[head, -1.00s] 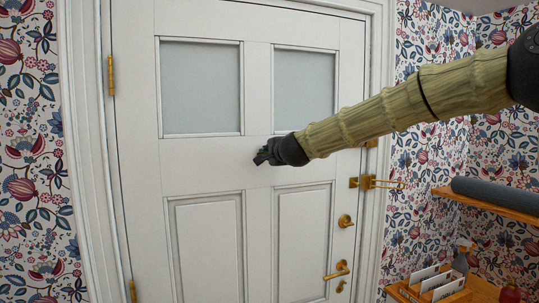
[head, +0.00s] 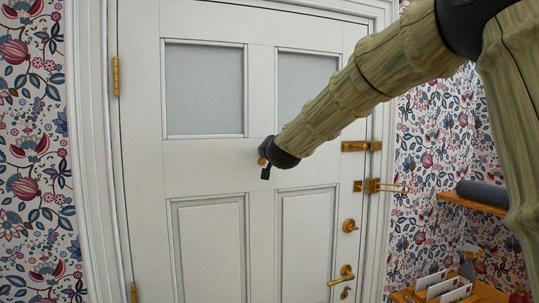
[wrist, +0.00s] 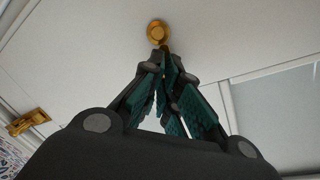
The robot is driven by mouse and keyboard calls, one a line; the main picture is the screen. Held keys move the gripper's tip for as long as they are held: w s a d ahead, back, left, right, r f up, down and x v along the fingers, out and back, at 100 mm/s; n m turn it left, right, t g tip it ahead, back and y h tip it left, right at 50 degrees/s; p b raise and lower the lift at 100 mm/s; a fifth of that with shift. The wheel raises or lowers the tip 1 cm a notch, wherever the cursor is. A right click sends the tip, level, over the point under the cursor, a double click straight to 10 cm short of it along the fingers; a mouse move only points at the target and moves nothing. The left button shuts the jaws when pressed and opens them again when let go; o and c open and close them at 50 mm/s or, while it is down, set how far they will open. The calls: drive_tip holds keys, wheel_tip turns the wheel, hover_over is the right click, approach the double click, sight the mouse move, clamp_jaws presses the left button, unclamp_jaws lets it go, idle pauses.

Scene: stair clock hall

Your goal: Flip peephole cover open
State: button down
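The peephole is a small round brass fitting (wrist: 158,31) on the white door, at the top middle of the wrist view. It also shows in the head view as a brass spot (head: 262,157), partly hidden by my gripper. I cannot tell its cover's position clearly. My gripper (wrist: 166,56) has its dark, green-padded fingers drawn together, with the tips just beneath the fitting's lower edge. I see nothing between them, and cannot tell if they touch the brass. In the head view, my gripper (head: 266,172) is at the door's middle, below the glass panes.
The white door (head: 210,168) is closed in its frame. Brass latches (head: 361,146), a round lock (head: 350,225) and a lever handle (head: 342,275) line its right side. A wooden shelf (head: 472,204) with a dark roll is at right, above a letter rack (head: 440,288).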

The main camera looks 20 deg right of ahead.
drive_tip(key=shift+r+n, duration=0.25)
drive_tip(key=shift+n, duration=0.15)
drive_tip(key=c, duration=1.7)
unclamp_jaws()
drive_tip(key=shift+a, duration=0.1)
drive_tip(key=shift+o, duration=0.8)
drive_tip(key=shift+a, duration=0.15)
drive_tip(key=shift+f, duration=0.1)
drive_tip(key=s+a, duration=0.1)
drive_tip(key=s, duration=0.6)
drive_tip(key=shift+s+r, duration=0.25)
drive_tip(key=shift+s, duration=0.05)
